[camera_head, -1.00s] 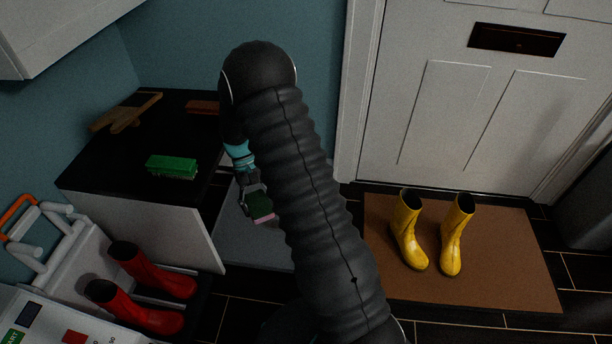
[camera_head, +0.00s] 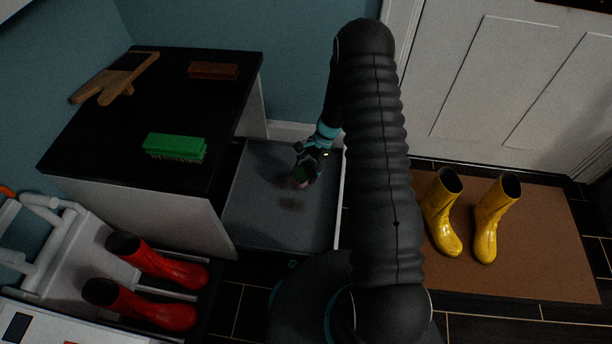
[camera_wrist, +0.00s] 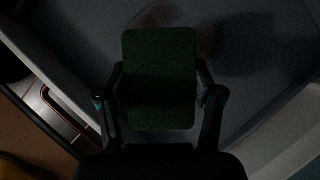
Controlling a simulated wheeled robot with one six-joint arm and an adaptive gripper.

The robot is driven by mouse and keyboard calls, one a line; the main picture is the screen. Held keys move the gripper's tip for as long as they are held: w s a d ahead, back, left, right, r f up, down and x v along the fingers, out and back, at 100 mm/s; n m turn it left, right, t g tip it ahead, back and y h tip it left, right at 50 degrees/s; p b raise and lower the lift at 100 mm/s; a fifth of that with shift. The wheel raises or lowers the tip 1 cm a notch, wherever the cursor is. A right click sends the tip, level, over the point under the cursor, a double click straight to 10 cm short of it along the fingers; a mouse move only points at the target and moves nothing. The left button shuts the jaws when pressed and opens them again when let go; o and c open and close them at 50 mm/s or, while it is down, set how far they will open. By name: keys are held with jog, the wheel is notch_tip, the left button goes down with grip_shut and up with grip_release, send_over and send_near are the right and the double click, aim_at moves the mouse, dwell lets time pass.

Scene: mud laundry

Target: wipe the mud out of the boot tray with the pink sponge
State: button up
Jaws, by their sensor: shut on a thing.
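The boot tray (camera_head: 250,205) is a grey, shallow, light-rimmed tray on the floor, right of the black-topped cabinet. A small brownish patch (camera_head: 292,204) shows on its floor; mud and shadow are hard to tell apart there. My gripper (camera_head: 308,165) is over the tray's right half, shut on the sponge (camera_head: 300,175). In the wrist view the sponge's dark green scouring face (camera_wrist: 158,80) sits between both fingers; its pink side is hidden beneath. The tray floor (camera_wrist: 85,40) shows dimly around it. I cannot tell whether the sponge touches the floor.
A green brush (camera_head: 175,147), a brown block (camera_head: 213,71) and a wooden boot jack (camera_head: 115,80) lie on the cabinet top (camera_head: 110,125). Red boots (camera_head: 150,305) stand at lower left. Yellow boots (camera_head: 492,220) stand on a brown mat (camera_head: 530,270) by the door.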

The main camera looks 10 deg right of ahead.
aim_at(277, 188)
jog(key=shift+d+f+m, duration=0.1)
jog(key=shift+f+m, duration=0.3)
jog(key=shift+f, duration=0.15)
jog(key=shift+f+b, duration=1.7)
jog(key=shift+f, duration=1.15)
jog(key=shift+f+b, duration=0.4)
jog(key=shift+f, duration=0.6)
jog(key=shift+w+a, duration=0.65)
jog(key=shift+a, duration=0.85)
jog(key=shift+w+a, duration=0.6)
jog(key=shift+a, duration=0.95)
jog(key=shift+w+a, duration=0.65)
jog(key=shift+a, duration=0.85)
